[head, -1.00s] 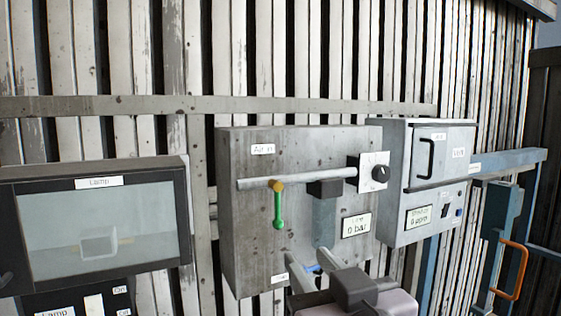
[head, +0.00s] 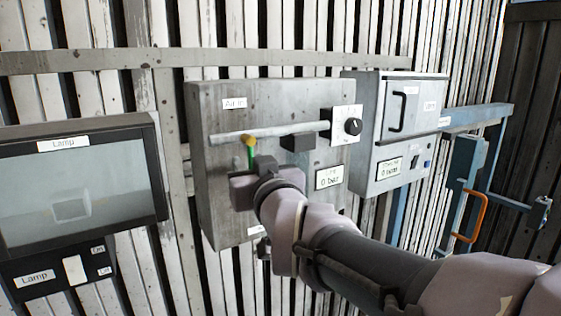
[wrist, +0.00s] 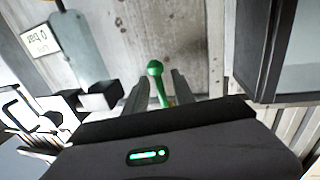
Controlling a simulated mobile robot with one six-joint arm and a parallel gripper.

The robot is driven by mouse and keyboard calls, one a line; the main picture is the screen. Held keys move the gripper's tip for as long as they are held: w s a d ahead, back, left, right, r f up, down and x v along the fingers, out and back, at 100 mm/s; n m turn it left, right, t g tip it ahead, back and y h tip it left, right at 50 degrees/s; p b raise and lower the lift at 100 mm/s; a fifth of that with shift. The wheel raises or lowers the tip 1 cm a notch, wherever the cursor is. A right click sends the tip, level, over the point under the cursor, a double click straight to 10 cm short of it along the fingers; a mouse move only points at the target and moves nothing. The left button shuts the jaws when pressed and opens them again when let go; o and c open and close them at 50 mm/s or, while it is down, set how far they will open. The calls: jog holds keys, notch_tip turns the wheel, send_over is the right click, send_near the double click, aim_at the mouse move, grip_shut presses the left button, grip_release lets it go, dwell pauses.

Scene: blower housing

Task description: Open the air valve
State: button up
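The air valve has a green handle (head: 251,158) that hangs down from a yellow hub (head: 248,141) on a pale horizontal pipe (head: 285,132), under the "Air in" label (head: 234,103). My arm hides the handle's lower part in the head view. In the wrist view the handle's round green end (wrist: 155,69) shows between the two fingers of my gripper (wrist: 160,88). The fingers are apart, with a gap on both sides of the handle, so it is not gripped. The pressure display (head: 328,178) reads 0 bar.
A lamp box (head: 75,185) stands left of the valve panel (head: 205,185). An orange handle (head: 480,217) is farther right. My arm covers the panel's lower right.

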jog(key=shift+s, duration=0.1)
grip_shut()
dwell(1.3)
